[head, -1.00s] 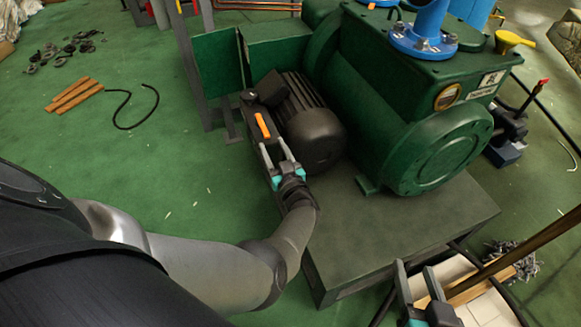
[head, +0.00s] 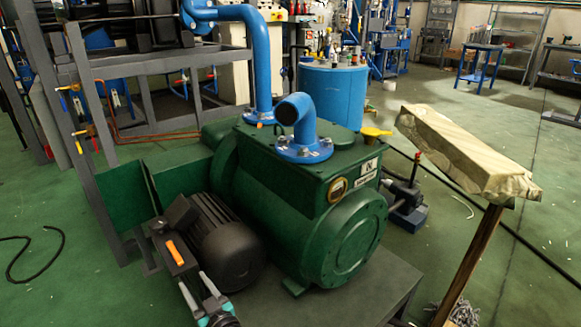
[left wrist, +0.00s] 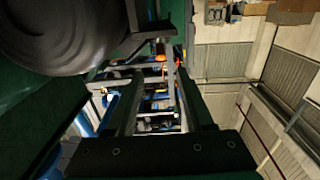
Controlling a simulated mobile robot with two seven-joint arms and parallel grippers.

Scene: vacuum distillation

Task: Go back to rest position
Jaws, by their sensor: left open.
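My left gripper (head: 194,284) shows at the bottom of the head view, just in front of a dark switch box with an orange lever (head: 175,253) beside the pump's black motor (head: 225,245). Its two grey fingers are apart with nothing between them. I cannot tell whether they touch the box. In the left wrist view the two dark fingers (left wrist: 160,95) are also spread, with a frame and blue parts far beyond the gap. My right gripper is not in view.
The green pump (head: 300,200) with blue pipes stands on a dark plinth (head: 385,295) close by. A grey frame (head: 95,130) rises at left. A blue drum (head: 332,92) stands behind. Green floor is open at far left.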

